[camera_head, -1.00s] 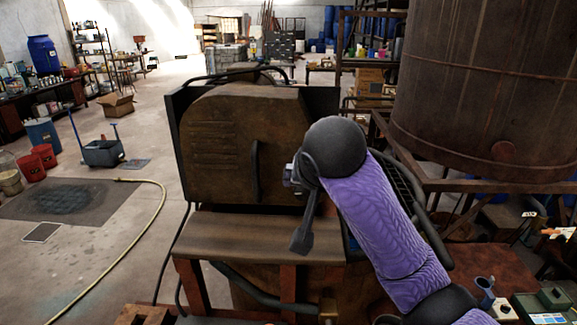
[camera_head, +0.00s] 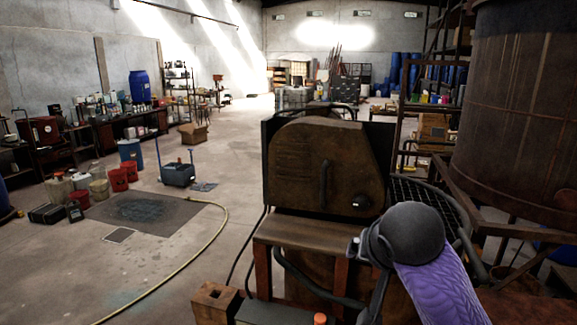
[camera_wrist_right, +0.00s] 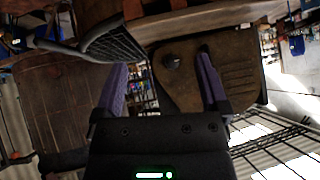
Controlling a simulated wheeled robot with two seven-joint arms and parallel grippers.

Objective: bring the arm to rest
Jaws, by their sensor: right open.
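My right arm (camera_head: 440,285), purple with a dark round joint, comes in at the lower right of the head view, in front of a rusty brown machine housing (camera_head: 300,165). In the right wrist view my right gripper (camera_wrist_right: 162,68) has its two purple fingers spread apart with nothing between them. Beyond the fingers that view shows the brown housing (camera_wrist_right: 225,75) with a dark knob (camera_wrist_right: 172,61), apart from the fingers as far as I can tell. The gripper's fingers cannot be made out in the head view. My left gripper is in neither view.
A large rusty vat (camera_head: 515,110) stands on a frame at the right. A metal grating (camera_wrist_right: 115,42) is near the gripper. A brown ledge (camera_head: 300,232) fronts the machine. A yellow hose (camera_head: 190,262) lies on the left floor, which is mostly open around a dark mat (camera_head: 150,210).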

